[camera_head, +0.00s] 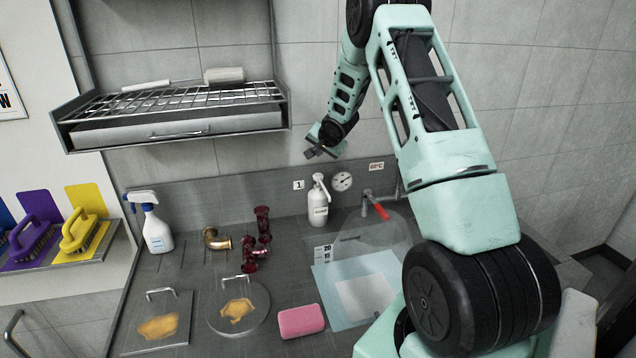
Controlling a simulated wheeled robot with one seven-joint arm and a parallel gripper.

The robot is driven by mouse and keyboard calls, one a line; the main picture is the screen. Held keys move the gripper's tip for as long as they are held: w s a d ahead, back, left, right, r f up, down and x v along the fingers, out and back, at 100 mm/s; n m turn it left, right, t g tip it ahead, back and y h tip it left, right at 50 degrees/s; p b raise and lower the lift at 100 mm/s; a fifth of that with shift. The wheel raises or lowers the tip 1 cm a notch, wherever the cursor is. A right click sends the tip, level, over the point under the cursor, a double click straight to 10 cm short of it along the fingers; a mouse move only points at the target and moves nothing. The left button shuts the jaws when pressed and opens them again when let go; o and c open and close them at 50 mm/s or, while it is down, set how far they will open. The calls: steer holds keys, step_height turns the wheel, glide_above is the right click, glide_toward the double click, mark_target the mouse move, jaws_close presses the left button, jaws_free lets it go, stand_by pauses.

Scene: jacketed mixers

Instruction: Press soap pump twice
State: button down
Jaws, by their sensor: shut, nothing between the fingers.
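The soap pump (318,203) is a white bottle with a pump head on top. It stands upright at the back of the grey counter, against the low backsplash, beside a small "1" label. My gripper (312,152) is shut and empty. It hangs above the pump head in the picture, apart from it with a visible gap. The exact depth between them cannot be told from this one view. The bottle is fully in view.
A round gauge (342,181) and a red-handled tap (381,211) are right of the pump. Dark red pipe fittings (262,225), a brass elbow (216,239), a spray bottle (157,232) and a pink sponge (301,321) stand on the counter. A wire rack (180,100) hangs upper left.

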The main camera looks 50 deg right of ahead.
mark_target(317, 174)
steer(key=shift+f+b, duration=1.7)
steer(key=shift+f, duration=0.85)
steer(key=shift+f, duration=0.1)
steer(key=shift+f, duration=0.3)
steer(key=shift+f+b, duration=0.85)
steer(key=shift+f, duration=0.2)
stand_by(0.9)
steer(key=shift+r, duration=0.15)
steer(key=shift+r+p, duration=1.2)
steer(key=shift+r, duration=0.05)
steer(key=shift+r, duration=0.1)
step_height(317, 174, up, 5)
steer(key=p, duration=0.4)
steer(key=shift+p, duration=0.35)
